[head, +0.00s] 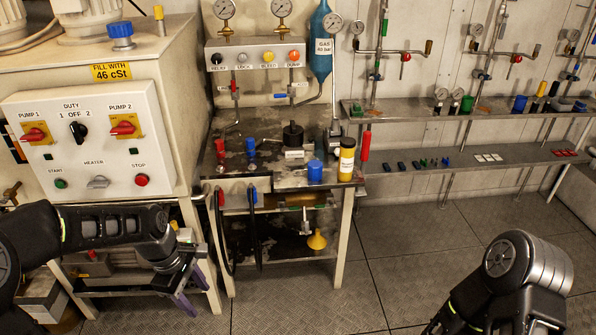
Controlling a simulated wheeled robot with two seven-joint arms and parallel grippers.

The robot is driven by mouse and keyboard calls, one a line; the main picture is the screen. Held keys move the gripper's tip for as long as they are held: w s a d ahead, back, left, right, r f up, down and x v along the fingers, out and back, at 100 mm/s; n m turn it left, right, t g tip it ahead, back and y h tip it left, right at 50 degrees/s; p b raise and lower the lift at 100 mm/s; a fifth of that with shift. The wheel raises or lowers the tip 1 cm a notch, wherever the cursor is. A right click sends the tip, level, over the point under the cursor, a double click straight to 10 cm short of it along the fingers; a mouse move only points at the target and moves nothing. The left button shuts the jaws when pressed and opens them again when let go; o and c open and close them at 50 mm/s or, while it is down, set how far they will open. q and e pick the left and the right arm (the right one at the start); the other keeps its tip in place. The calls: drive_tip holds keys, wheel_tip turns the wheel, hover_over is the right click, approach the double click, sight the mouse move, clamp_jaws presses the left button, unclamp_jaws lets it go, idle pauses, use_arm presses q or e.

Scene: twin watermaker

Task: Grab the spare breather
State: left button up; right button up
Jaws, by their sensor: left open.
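A short blue cylinder with a pale lower part (315,170) stands upright on the front right of the steel bench (268,181). It resembles the blue-capped fitting (121,36) on top of the tank, so it may be the spare breather; no readable label confirms this. A black-capped item (293,134) stands further back on the bench. My left gripper (198,296) has its purple fingers apart and empty. It hangs low in front of the control cabinet, left of the bench and well apart from the blue cylinder. My right arm shows at lower right; its gripper is out of view.
A yellow bottle with a black cap (346,159) stands close to the right of the blue cylinder. A gauge panel (255,56) rises behind the bench. Wall shelves (460,163) hold small parts at right. The floor (420,245) between is clear.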

use_arm(q)
drive_tip(key=s+d+f+m+h, duration=0.1)
drive_tip(key=s+d+f+m, duration=0.2)
drive_tip(key=d+f, duration=0.35)
drive_tip(key=s+d+f+m+h, duration=0.1)
drive_tip(key=s+d+f+m, duration=0.15)
drive_tip(key=d+f, duration=0.35)
drive_tip(key=s+d+f+m, duration=0.3)
drive_tip(key=s+f+m, duration=0.1)
drive_tip(key=s+f, duration=0.1)
drive_tip(key=s+d+f+m, duration=0.3)
drive_tip(key=s+f+m, duration=0.1)
drive_tip(key=s, duration=0.4)
drive_tip(key=shift+s+d+f+m, duration=0.15)
drive_tip(key=shift+d+f+m, duration=0.2)
drive_tip(key=shift+f, duration=0.1)
